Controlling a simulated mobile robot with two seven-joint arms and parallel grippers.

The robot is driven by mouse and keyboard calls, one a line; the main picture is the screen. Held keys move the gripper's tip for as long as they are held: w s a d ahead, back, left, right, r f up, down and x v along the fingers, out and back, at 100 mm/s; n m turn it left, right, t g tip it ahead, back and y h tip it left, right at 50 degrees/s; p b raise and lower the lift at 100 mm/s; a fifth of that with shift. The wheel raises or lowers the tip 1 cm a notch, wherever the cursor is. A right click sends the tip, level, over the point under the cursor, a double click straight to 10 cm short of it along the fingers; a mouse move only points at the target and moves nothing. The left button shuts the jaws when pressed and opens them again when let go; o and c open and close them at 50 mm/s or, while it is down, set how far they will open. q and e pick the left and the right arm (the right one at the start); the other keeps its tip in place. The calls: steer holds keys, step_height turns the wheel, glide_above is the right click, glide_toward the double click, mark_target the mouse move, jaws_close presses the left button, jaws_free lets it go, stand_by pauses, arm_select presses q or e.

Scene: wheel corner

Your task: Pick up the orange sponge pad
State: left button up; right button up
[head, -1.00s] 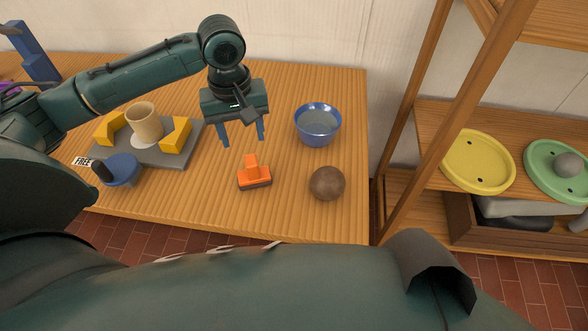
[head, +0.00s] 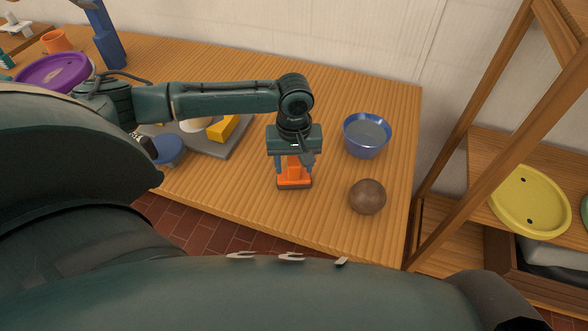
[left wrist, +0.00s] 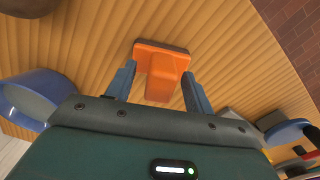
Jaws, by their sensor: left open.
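The orange sponge pad (head: 294,182), with an upright orange grip and a dark underside, stands on the wooden table (head: 235,195). My left gripper (head: 293,168) points down at it from above, with one blue finger on each side of the grip. In the left wrist view the pad (left wrist: 160,62) lies between and just beyond the two open fingertips (left wrist: 158,82). Gaps show beside the grip, so I do not hold it. My right gripper is not in view.
A brown ball (head: 367,197) and a blue bowl (head: 367,136) stand right of the pad. A grey board (head: 238,143) with yellow blocks and a blue round object (head: 168,149) are to the left. A wooden shelf (head: 480,150) stands beyond the table's right edge.

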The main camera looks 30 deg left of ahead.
arm_select(q)
steer(key=shift+f, duration=0.5)
steer(key=shift+r, duration=0.1)
jaws_close()
